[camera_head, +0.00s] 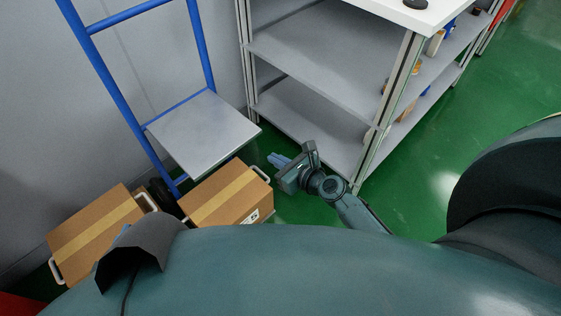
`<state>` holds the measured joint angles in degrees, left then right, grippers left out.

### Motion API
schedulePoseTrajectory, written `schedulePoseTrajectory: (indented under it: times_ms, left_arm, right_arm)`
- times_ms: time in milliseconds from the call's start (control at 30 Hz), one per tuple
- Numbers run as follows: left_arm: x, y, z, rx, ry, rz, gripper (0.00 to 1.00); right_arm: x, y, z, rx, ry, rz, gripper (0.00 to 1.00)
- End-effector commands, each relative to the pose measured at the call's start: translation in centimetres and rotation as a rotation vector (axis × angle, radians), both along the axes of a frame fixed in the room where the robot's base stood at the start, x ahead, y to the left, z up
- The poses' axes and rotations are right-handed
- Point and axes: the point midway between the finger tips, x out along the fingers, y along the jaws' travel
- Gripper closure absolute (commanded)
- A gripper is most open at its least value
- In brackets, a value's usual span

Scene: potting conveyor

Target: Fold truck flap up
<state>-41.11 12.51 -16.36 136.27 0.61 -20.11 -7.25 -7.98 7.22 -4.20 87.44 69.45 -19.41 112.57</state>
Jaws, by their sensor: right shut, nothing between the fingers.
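The truck is a blue tubular frame (124,85) leaning by the grey wall at the upper left. Its flap (204,133) is a flat grey plate at the lower part of the frame, jutting out to the right. I cannot tell its exact angle. My right gripper (276,160) is to the right of the flap and slightly lower in the picture, with a visible gap between them. Its blue-grey fingers are shut and empty, pointing left. My left gripper is not in view.
Two cardboard boxes with handles, one at left (95,232) and one below the flap (228,194), sit near the truck. A grey shelf unit (315,55) stands right behind my gripper. Green floor (440,150) is clear at the right.

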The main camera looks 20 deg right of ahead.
Motion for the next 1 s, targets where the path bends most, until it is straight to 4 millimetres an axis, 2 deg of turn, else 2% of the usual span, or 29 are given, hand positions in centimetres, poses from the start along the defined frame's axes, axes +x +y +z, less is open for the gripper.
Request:
schedulePoseTrajectory:
  times_ms: [33, 267, 300, 500, 1000]
  left_arm:
    - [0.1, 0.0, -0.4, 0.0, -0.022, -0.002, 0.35]
    - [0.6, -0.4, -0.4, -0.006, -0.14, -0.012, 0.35]
    - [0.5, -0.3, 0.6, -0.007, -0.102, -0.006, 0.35]
    - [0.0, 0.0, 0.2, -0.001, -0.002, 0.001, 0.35]
    - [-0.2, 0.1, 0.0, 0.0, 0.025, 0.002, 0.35]
  right_arm:
    - [1.2, 0.5, -0.6, 0.001, -0.003, 0.001, 1.0]
    - [5.3, 2.3, -2.3, 0.0, -0.002, 0.003, 1.0]
    - [5.1, 2.2, -0.4, -0.003, -0.003, 0.004, 1.0]
    - [4.9, 2.1, 1.7, -0.002, -0.002, 0.003, 1.0]
    - [4.9, 2.1, 2.2, -0.002, 0.0, 0.003, 1.0]
